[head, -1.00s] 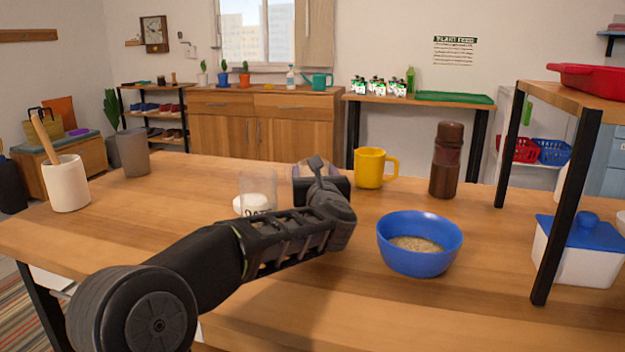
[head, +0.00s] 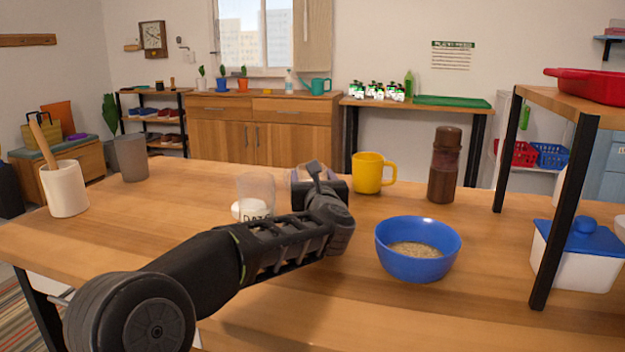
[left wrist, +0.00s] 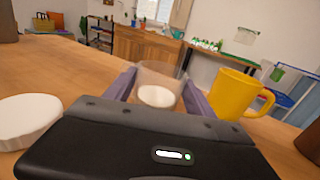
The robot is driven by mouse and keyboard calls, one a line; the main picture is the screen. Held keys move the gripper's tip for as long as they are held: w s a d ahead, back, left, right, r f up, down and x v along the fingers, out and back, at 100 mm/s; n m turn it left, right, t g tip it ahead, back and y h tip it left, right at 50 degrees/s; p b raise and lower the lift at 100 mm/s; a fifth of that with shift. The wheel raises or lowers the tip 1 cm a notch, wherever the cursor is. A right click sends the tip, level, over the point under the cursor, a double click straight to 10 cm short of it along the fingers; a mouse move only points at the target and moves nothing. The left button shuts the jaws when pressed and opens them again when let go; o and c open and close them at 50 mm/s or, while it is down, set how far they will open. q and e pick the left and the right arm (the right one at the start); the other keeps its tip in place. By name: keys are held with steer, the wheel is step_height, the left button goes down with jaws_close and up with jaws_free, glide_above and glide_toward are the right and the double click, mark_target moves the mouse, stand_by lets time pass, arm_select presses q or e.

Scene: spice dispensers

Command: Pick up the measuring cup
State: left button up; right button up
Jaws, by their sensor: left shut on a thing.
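A clear cup with a white disc at its bottom, which looks like the measuring cup (left wrist: 160,76), stands between the purple fingers of my left gripper (left wrist: 158,93) in the left wrist view. The fingers are shut on its sides. In the head view my left gripper (head: 306,173) is at the middle of the table, and its wrist hides most of the cup. I cannot tell whether the cup touches the table. My right gripper is in neither view.
A clear labelled container with white at its base (head: 256,192) stands just left of my gripper. A yellow mug (head: 369,174) is close on the right, with a brown bottle (head: 444,165) beyond. A blue bowl of grain (head: 417,262) is at front right, before a shelf (head: 551,225).

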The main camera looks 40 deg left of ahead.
arm_select(q)
steer(key=shift+r, duration=0.25)
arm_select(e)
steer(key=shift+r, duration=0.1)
arm_select(q)
step_height(320, 180, up, 27)
steer(key=p, duration=1.2)
steer(key=shift+r+p, duration=0.2)
steer(key=shift+p, duration=0.2)
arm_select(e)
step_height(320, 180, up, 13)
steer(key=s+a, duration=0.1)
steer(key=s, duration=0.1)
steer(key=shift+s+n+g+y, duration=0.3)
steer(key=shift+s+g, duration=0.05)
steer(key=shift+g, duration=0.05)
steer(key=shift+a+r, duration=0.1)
